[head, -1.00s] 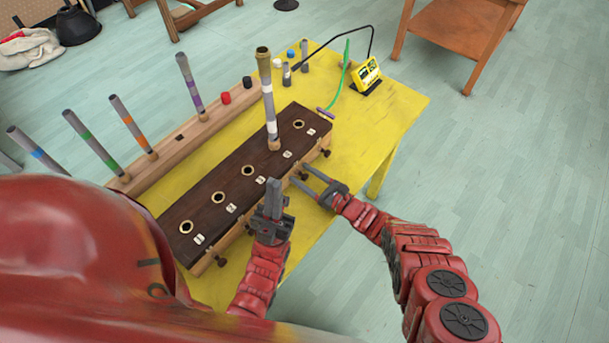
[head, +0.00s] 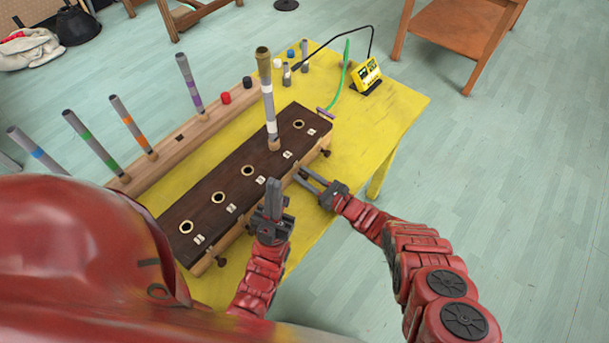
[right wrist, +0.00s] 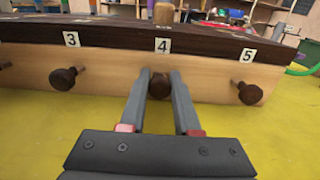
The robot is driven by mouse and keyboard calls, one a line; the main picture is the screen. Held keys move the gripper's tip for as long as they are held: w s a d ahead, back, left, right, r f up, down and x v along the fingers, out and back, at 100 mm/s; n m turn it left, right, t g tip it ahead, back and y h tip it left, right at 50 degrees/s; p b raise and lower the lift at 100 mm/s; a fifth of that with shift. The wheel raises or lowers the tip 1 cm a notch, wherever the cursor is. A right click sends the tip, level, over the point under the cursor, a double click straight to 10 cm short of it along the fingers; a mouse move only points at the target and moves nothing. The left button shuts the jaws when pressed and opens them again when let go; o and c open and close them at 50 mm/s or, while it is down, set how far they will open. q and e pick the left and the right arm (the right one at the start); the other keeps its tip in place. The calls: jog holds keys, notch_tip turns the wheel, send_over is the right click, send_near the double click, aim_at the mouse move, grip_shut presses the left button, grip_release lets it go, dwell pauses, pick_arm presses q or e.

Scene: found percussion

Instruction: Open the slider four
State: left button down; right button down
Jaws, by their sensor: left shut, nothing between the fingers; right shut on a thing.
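The wooden box (head: 176,251) with a dark top stands on the yellow table; labels 3, 4 and 5 show on its top edge in the right wrist view. Slider four's round dark knob (right wrist: 160,85) sits under label 4 (right wrist: 163,45). My right gripper (right wrist: 160,77) is shut on this knob, one finger on each side. In the head view the right gripper (head: 299,173) is at the box's front face and hides the knob. My left gripper (head: 273,185) is shut and empty, upright in front of the box. A pipe (head: 267,95) stands in a top hole.
Knob 3 (right wrist: 63,78) and knob 5 (right wrist: 249,93) stick out on either side. A rack (head: 188,133) with several banded pipes stands behind the box. A yellow tuner (head: 367,74) is at the back right. The table's right part is clear.

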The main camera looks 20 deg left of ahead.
aim_at(307, 177)
dwell(0.8)
jog(key=p+v, duration=0.1)
jog(key=v, duration=0.1)
jog(key=shift+s+d+r, duration=0.1)
jog(key=shift+d, duration=0.2)
jog(key=shift+s+d, duration=0.1)
jog(key=shift+d, duration=0.1)
jog(key=c, duration=0.6)
grip_release()
jog(key=shift+d, duration=0.3)
jog(key=shift+b+v, duration=1.2)
jog(key=shift+v, duration=7.2)
